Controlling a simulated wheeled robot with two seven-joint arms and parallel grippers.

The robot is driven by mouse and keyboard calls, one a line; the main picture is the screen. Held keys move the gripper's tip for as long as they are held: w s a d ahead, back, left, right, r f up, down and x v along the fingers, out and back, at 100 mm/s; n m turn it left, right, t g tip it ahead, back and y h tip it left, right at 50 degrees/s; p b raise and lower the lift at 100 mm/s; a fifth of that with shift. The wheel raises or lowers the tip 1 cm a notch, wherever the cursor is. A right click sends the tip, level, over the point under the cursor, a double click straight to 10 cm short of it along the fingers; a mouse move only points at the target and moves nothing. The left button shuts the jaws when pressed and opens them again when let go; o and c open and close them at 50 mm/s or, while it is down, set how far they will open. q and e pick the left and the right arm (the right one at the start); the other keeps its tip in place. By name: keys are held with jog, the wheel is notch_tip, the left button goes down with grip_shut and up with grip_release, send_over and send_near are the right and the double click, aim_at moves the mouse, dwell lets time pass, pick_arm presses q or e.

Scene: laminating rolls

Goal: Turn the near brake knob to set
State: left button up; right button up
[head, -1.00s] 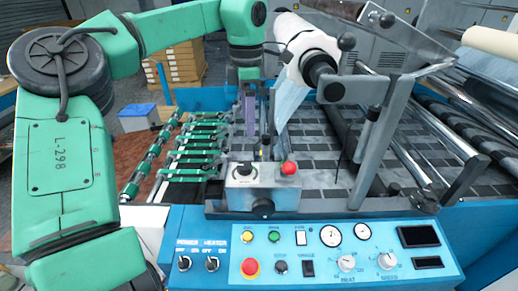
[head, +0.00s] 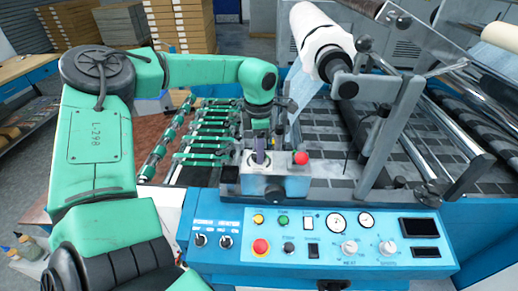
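My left gripper (head: 259,157) points down at the small grey control box (head: 275,183) behind the blue panel. Its purple-grey fingers are right over the dial on the left of the box's top. They hide most of this dial's black knob, so I cannot tell whether they touch it or how far apart they are. A red button (head: 301,158) sits on the right of the box's top, and a dark round knob (head: 275,192) is on its front face. No label marks which knob is the near brake knob. My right gripper is not in view.
The blue control panel (head: 380,266) with dials and switches is in front. A white film roll (head: 318,38) on a shaft and an upright grey frame (head: 388,135) stand right of the gripper. Green clamp bars (head: 205,143) lie to the left.

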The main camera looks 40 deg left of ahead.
pick_arm(q)
grip_shut()
